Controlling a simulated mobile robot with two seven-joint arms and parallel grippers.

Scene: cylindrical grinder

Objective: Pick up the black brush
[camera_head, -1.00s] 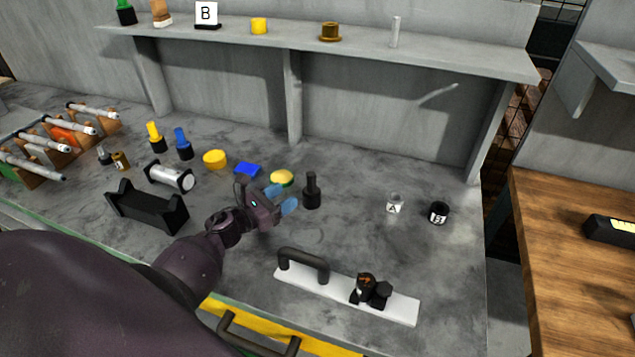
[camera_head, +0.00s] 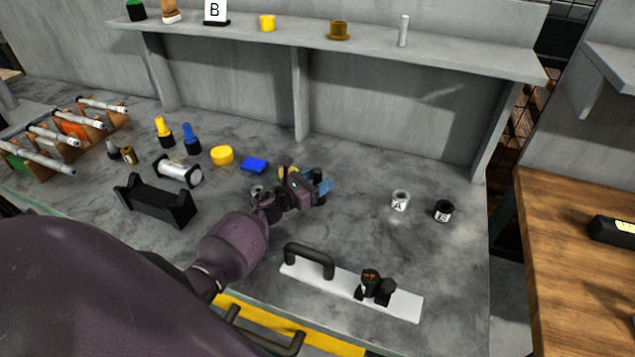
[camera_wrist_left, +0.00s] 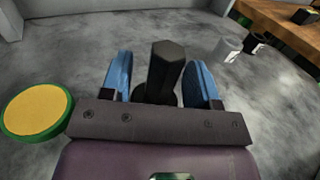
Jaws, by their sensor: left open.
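The black brush (camera_wrist_left: 165,68) stands upright on the grey bench. In the left wrist view its faceted dark handle rises between the two blue fingers of my left gripper (camera_wrist_left: 160,80). The fingers are open, one on each side of it, with a visible gap at least on the right. In the head view my left gripper (camera_head: 322,186) covers most of the brush, and only dark bits show around the blue fingertips. My right gripper is not in view.
A yellow and green round pad (camera_wrist_left: 38,112) lies left of my gripper. A blue block (camera_head: 254,165) and yellow disc (camera_head: 222,155) are further left. Cups A (camera_head: 400,201) and B (camera_head: 442,211) stand right. A white plate with black handle (camera_head: 400,301) lies in front.

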